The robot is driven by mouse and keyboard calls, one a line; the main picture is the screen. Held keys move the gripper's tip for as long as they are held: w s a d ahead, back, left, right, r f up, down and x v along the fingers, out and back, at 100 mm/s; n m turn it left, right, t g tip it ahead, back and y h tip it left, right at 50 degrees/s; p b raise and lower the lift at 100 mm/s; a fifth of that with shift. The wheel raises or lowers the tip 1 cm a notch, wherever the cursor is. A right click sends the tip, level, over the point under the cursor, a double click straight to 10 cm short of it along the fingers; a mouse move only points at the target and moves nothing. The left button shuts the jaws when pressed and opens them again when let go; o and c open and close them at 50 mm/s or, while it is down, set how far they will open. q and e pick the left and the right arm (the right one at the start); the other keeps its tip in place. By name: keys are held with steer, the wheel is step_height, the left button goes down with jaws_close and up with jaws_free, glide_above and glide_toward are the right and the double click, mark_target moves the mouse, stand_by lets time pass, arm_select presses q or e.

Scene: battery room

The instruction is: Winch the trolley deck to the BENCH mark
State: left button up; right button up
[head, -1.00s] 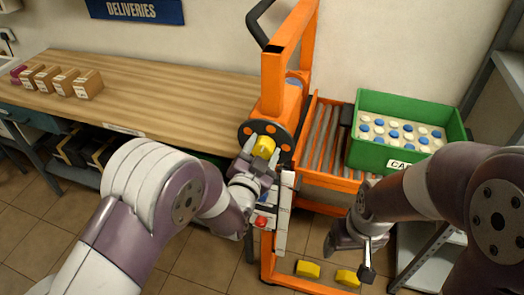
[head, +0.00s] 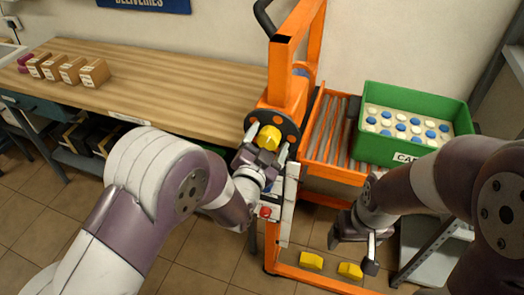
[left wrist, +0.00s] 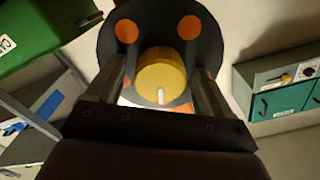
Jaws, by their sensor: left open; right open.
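The orange trolley (head: 278,70) stands beside the bench, with its roller deck (head: 326,125) at the right of its mast. A black winch wheel with orange spots (head: 290,127) is on the mast and carries a yellow knob (head: 268,137). In the left wrist view the yellow knob (left wrist: 162,76) sits between my left gripper's fingers. My left gripper (head: 265,147) is open, its fingers on either side of the knob; I cannot tell whether they touch it. My right gripper (head: 352,250) is open and empty, low in front of the trolley. A BENCH mark cannot be made out.
The wooden bench (head: 165,95) holds several small boxes (head: 72,68) at the left. Yellow blocks (head: 311,261) show at the trolley's base. A red button (head: 265,212) is below my left gripper.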

arm_select(q)
steer(key=b+v, duration=0.1)
steer(key=v, duration=1.1)
steer(key=shift+s, duration=0.1)
stand_by(0.6)
steer(key=s+a+f+n+g+y, duration=0.25)
steer(key=s+f+g, duration=0.25)
steer(key=f+g, duration=0.55)
steer(key=s+a+r+n+g+y+p, duration=0.1)
steer(key=s+a+r+n+g, duration=0.1)
steer(key=a, duration=0.4)
steer(key=s+a+r+n+g+y+p, duration=0.2)
steer(key=a+r+n+g, duration=0.1)
steer(key=a+n, duration=0.2)
steer(key=shift+s+a+r+p, duration=0.3)
steer(key=shift+s+a+r, duration=0.1)
steer(key=shift+a, duration=0.2)
